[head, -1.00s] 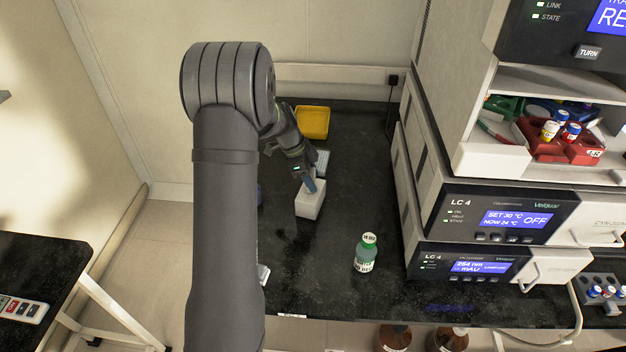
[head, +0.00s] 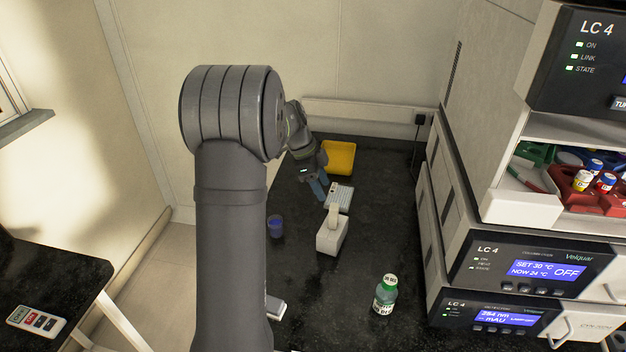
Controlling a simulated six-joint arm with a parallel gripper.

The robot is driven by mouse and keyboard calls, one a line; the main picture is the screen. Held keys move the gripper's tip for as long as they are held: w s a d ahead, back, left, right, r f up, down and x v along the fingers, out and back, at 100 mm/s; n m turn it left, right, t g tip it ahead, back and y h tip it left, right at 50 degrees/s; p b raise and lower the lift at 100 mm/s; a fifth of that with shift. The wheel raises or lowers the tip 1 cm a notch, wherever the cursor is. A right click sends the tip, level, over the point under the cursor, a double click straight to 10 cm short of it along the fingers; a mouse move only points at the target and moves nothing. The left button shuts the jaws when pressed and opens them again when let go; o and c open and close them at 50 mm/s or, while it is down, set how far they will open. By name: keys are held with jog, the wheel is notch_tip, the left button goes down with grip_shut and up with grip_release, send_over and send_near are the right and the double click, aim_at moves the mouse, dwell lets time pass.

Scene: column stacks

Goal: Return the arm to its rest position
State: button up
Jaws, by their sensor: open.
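My arm rises at the left of centre in the head view and bends over toward the back of the black bench. My gripper (head: 322,190) points down above the bench, behind and to the left of a small white block-shaped device (head: 331,238). The fingers are small in the picture and nothing shows held between them. The white device stands free on the bench, apart from the gripper.
A yellow tray (head: 339,157) and a pale rack (head: 338,199) lie behind. Stacked LC 4 instruments (head: 520,270) wall off the right. A remote (head: 36,319) lies on the left table.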

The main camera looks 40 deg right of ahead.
aim_at(337, 207)
jog(key=x, duration=1.2)
jog(key=shift+f, duration=0.1)
notch_tip(337, 207, up, 2)
jog(key=shift+r, duration=0.9)
